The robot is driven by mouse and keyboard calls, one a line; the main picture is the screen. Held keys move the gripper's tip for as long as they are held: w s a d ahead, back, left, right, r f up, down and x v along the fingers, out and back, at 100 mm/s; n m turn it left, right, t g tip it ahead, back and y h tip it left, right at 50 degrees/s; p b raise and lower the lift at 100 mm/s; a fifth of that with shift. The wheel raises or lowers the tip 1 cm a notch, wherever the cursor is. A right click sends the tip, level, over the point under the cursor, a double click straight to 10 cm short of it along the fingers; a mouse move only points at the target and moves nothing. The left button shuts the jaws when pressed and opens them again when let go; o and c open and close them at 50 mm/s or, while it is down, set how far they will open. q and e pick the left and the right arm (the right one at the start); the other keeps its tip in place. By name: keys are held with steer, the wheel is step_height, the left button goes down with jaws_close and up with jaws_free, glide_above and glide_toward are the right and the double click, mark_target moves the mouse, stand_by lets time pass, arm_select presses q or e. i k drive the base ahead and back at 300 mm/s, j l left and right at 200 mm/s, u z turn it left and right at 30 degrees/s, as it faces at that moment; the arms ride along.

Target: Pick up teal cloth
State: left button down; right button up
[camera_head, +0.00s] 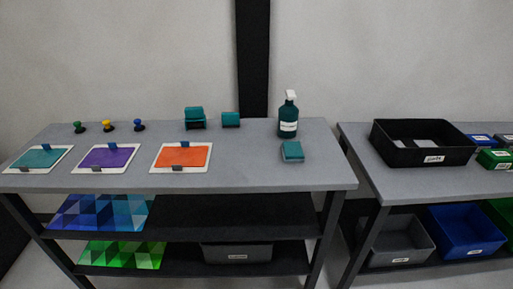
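A small folded teal cloth (292,151) lies on the grey table (250,170) near its right end, in front of a dark teal spray bottle (288,117) with a white nozzle. The cloth looks flat-topped and stands apart from the bottle. Neither of my grippers shows in the head view.
Teal blocks (231,119) and a teal item on a dark stand (194,117) sit at the back. Several small knobs (109,125) stand left. Clipped sheets, including an orange one (181,157), lie in front. A black tray (423,150) sits on the right table.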

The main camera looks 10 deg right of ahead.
mark_target(293, 152)
steer(key=z, duration=0.7)
